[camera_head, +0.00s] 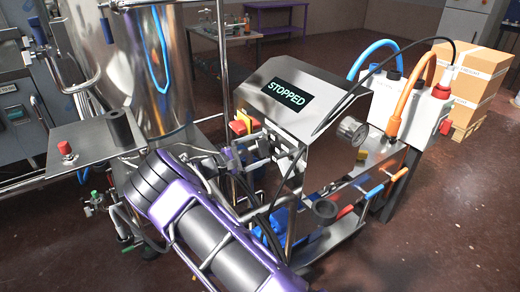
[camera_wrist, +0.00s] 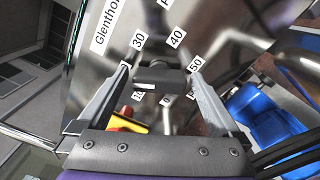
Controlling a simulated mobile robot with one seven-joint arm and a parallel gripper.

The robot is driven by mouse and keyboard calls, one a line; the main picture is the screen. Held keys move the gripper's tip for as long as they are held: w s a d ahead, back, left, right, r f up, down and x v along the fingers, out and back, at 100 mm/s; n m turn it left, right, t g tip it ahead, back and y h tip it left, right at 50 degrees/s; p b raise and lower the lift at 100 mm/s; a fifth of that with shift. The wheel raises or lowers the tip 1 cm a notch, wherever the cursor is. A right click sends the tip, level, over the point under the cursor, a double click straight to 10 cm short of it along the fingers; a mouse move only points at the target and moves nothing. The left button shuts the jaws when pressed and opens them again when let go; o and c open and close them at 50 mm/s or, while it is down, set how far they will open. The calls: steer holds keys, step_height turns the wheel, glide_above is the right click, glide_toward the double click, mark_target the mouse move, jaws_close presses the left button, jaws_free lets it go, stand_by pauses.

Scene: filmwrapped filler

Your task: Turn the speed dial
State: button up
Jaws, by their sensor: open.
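The speed dial (camera_wrist: 160,75) is a black knob with a small white mark, ringed by white number labels including 30, 40 and 50 in the wrist view. My gripper (camera_wrist: 159,72) is open, with one finger on each side of the dial. Gaps seem to show between fingers and knob; I cannot tell whether either touches it. In the head view my gripper (camera_head: 268,146) is at the front of the steel control box (camera_head: 325,100), below its display (camera_head: 286,93), which reads STOPPED. The dial cannot be made out there.
A red and yellow emergency stop (camera_head: 241,123) is just left of my gripper and also shows in the wrist view (camera_wrist: 128,120). A steel tank stands behind left. A pressure gauge (camera_head: 350,131) and orange and blue hoses are at right. Blue parts (camera_wrist: 258,115) lie right of the right finger.

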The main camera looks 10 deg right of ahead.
steer(key=v, duration=1.7)
